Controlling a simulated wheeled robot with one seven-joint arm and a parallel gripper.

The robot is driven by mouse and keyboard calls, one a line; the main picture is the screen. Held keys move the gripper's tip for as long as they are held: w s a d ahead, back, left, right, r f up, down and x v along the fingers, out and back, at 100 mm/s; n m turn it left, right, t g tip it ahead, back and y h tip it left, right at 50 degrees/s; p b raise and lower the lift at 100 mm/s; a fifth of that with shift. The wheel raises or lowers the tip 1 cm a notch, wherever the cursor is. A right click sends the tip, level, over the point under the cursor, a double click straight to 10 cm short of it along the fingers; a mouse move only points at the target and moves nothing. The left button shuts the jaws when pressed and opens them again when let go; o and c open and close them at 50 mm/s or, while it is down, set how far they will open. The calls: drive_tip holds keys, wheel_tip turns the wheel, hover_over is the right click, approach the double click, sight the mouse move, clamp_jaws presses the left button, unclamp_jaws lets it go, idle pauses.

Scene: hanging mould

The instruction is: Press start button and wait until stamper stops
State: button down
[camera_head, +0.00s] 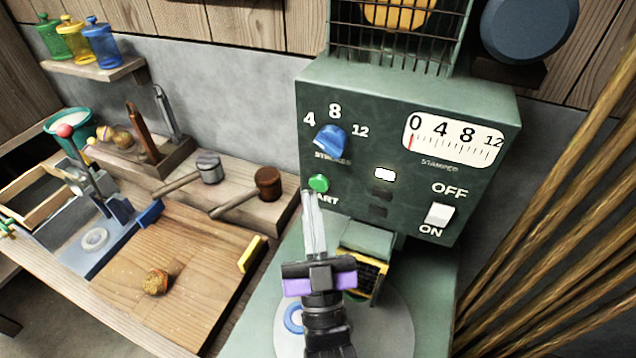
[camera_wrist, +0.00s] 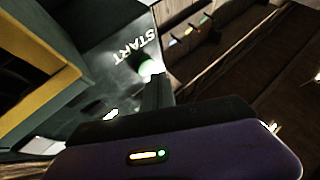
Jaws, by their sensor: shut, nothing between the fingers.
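The green start button (camera_head: 318,183) sits on the front of the dark green stamper machine (camera_head: 340,88), above the partly covered START label. My gripper (camera_head: 308,194) is shut and empty, its fingertips just below the button. In the wrist view the fingertips (camera_wrist: 155,78) overlap the lit button (camera_wrist: 147,66); I cannot tell whether they touch it. The blue strokes knob (camera_head: 331,139) points near 8. The stamper dial (camera_head: 453,138) has its red needle at 0. The white OFF/ON switch (camera_head: 439,214) is at the right. A small white light (camera_head: 385,174) is lit.
Below the panel is a yellow-edged stamper head (camera_head: 364,272) over a round plate (camera_head: 398,325) with a blue ring (camera_head: 294,318). Mallets (camera_head: 267,184) and a wooden board (camera_head: 200,262) lie left. Long poles (camera_head: 560,200) stand right.

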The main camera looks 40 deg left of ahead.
drive_tip(key=shift+w, duration=0.2)
drive_tip(key=shift+w+a+b, duration=0.1)
drive_tip(key=shift+w+b, duration=0.1)
drive_tip(key=shift+b, duration=0.2)
